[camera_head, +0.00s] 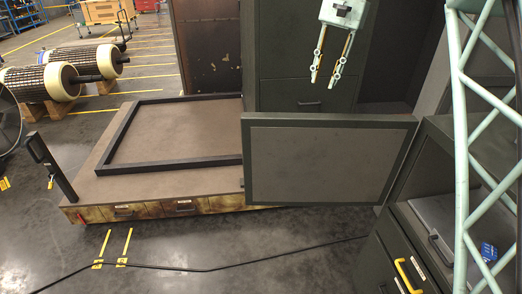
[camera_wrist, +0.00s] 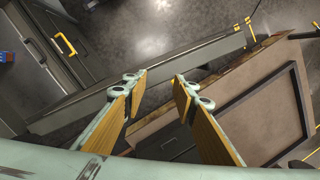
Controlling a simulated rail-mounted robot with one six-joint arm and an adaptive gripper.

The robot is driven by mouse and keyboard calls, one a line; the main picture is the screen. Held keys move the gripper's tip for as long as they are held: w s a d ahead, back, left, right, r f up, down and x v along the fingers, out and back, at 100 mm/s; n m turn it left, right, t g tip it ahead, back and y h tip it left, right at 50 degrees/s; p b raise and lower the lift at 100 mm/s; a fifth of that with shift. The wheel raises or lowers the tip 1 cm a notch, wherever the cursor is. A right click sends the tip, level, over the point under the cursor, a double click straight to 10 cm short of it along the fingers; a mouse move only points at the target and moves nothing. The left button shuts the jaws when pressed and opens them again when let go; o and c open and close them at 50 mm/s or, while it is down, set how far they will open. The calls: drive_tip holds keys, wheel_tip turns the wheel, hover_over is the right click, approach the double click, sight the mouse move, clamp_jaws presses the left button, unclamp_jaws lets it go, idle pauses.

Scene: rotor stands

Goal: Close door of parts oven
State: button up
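The oven door (camera_head: 330,162) is a dark framed panel with a lighter grey centre. It stands open in the head view, swung out over the floor. Its right edge meets the dark cabinet body on the right, and its free left edge reaches the low platform. My gripper (camera_head: 324,78) hangs above and behind the door's top edge, fingers pointing down, apart and empty. In the wrist view, my gripper (camera_wrist: 160,82) shows two separated fingers with nothing between them. The door's top edge (camera_wrist: 190,60) crosses beyond the fingertips as a long grey bar. I see no clear contact.
A low platform (camera_head: 180,177) with a raised black frame lies left of the door. A dark cabinet (camera_head: 290,88) stands behind. On the right are a yellow handle (camera_head: 408,275) and a pale green lattice column. A black cable (camera_head: 230,266) crosses the open floor.

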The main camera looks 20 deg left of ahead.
drive_tip(key=w+a+f+g+p, duration=0.1)
drive_tip(key=w+a+f+p, duration=0.2)
drive_tip(key=a+f, duration=0.7)
drive_tip(key=w+a+f+g+p, duration=0.2)
drive_tip(key=w+a+f, duration=0.1)
drive_tip(key=a+f, duration=0.7)
wheel_tip(320, 180, down, 4)
drive_tip(key=shift+a+f+m+p, duration=0.25)
drive_tip(key=shift+a+m+p, duration=0.05)
drive_tip(key=shift+a+p, duration=0.1)
drive_tip(key=shift+f, duration=0.15)
drive_tip(key=p+x, duration=0.1)
drive_tip(key=x, duration=1.2)
drive_tip(key=shift+d+f, duration=0.2)
drive_tip(key=shift+s, duration=0.15)
drive_tip(key=shift+c, duration=0.9)
clamp_jaws()
